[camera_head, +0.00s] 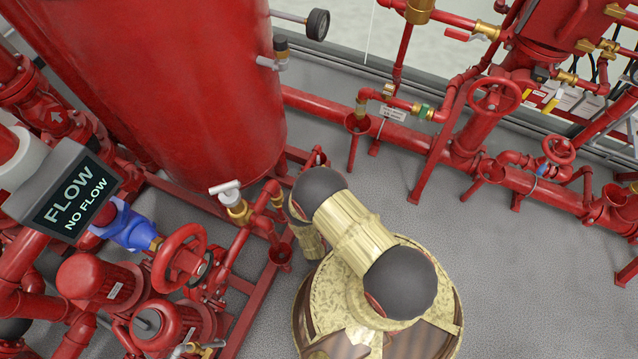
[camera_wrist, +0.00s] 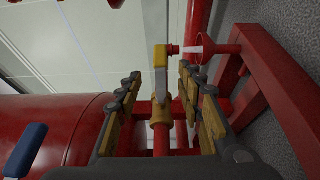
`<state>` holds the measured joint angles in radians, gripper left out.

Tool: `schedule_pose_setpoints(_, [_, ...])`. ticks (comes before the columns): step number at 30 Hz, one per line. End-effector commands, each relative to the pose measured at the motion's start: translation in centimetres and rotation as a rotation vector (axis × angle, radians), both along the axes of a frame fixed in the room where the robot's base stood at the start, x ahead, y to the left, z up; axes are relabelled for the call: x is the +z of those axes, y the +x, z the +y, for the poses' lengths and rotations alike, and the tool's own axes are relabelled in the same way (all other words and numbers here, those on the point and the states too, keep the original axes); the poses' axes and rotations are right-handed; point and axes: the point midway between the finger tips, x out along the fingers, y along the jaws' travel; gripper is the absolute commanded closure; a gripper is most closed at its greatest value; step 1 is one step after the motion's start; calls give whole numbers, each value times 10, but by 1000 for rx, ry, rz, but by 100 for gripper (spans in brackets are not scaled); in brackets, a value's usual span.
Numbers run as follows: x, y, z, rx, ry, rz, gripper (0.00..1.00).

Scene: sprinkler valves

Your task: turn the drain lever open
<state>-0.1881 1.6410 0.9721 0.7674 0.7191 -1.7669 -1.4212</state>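My gripper (camera_wrist: 159,78) is open, with one finger on each side of the lever and valve. Gaps show between the fingers and the lever, so I see no grip on it. A red outlet (camera_wrist: 173,49) beside the lever points right, with a whitish stream or rod between it and a red funnel (camera_wrist: 222,47). In the head view my arm hides the gripper and I cannot make out the yellow lever there.
A large red tank (camera_head: 170,80) stands at the upper left. A brass valve with a white handle (camera_head: 225,188) is left of my arm. A red handwheel (camera_head: 180,258) and a "FLOW / NO FLOW" sign (camera_head: 72,195) are further left. Grey floor (camera_head: 530,270) is clear at right.

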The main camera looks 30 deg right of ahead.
Motion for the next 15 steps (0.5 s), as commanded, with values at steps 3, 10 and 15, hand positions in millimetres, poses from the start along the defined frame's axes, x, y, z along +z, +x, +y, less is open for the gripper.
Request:
schedule_pose_setpoints(3, [-1, -11, 8, 3, 1, 0, 62])
schedule_pose_setpoints(10, [0, -21, 13, 0, 1, 0, 62])
schedule_pose_setpoints(15, [0, -22, 13, -1, 1, -1, 62])
